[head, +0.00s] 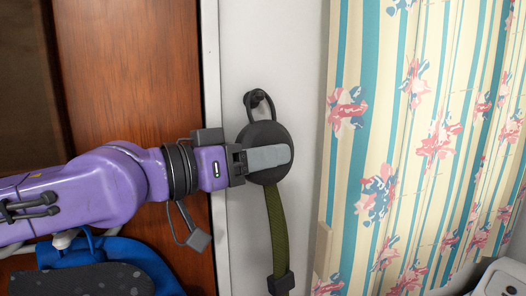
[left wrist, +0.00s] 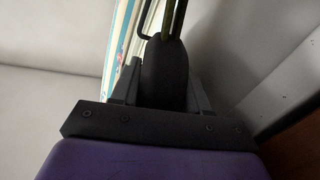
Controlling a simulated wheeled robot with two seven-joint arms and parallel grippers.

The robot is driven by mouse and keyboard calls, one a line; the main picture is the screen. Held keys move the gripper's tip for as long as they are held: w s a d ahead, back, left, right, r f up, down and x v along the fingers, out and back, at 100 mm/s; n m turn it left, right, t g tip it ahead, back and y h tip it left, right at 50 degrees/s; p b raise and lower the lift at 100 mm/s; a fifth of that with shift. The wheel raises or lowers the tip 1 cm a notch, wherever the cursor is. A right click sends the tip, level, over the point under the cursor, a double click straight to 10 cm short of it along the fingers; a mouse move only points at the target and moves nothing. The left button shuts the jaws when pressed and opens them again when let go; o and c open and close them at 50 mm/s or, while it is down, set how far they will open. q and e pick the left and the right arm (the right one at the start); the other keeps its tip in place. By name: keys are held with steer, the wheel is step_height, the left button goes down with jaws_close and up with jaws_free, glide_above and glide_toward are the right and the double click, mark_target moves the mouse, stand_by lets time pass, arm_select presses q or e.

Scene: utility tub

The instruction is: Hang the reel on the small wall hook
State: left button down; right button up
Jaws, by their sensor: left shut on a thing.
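The dark round reel (head: 262,131) hangs upright against the white wall in the head view, with a wire loop (head: 247,104) on top and a green strap (head: 279,225) hanging below. The small dark wall hook (head: 258,96) shows at the top of the loop; the loop appears to be around it, but whether it bears on the hook is unclear. My left gripper (head: 284,155) is shut on the reel, its grey finger across the front. In the left wrist view the reel (left wrist: 164,75) sits between both fingers. My right gripper is not in view.
A striped, flowered curtain (head: 425,150) hangs close on the right. A wooden door (head: 130,80) with a pale frame (head: 211,60) stands on the left behind my arm. The white wall (head: 295,60) between them is a narrow strip. A white object (head: 500,280) shows at the bottom right.

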arm_select(q)
steer(key=shift+w+d, duration=0.1)
stand_by(0.3)
steer(key=c, duration=0.5)
jaws_free()
steer(key=shift+c, duration=0.2)
steer(key=shift+o, duration=0.3)
steer(key=shift+s+d+r, duration=0.1)
steer(key=shift+s+r, duration=0.05)
steer(key=shift+s, duration=0.2)
steer(key=shift+w, duration=0.15)
